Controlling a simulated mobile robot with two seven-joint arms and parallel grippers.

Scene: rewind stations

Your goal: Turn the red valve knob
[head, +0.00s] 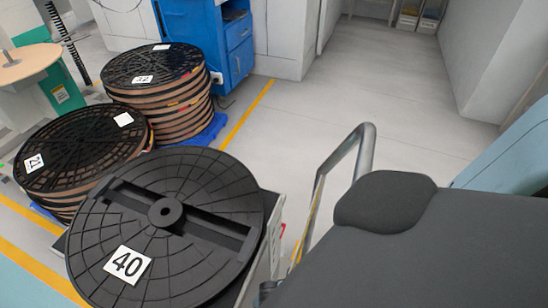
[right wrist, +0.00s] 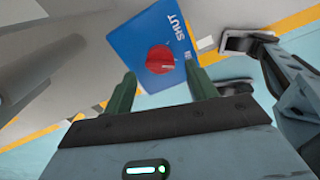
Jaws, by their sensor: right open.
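The red valve knob (right wrist: 160,58) is on a blue panel (right wrist: 125,42) marked SHUT, in the upper middle of the right wrist view. My right gripper (right wrist: 161,77) is open, with its two green fingers apart. In this picture the knob appears between and just beyond the fingertips; I cannot tell the exact distance, and no contact shows. The knob and panel do not show in the head view. My left gripper is in neither view.
In the head view, a large black reel marked 40 (head: 198,190) lies in front of a stack of reels marked 21 (head: 70,145) and another stack (head: 153,68). A grey rail (head: 340,165) stands beside it. Grey floor (head: 385,95) is clear beyond.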

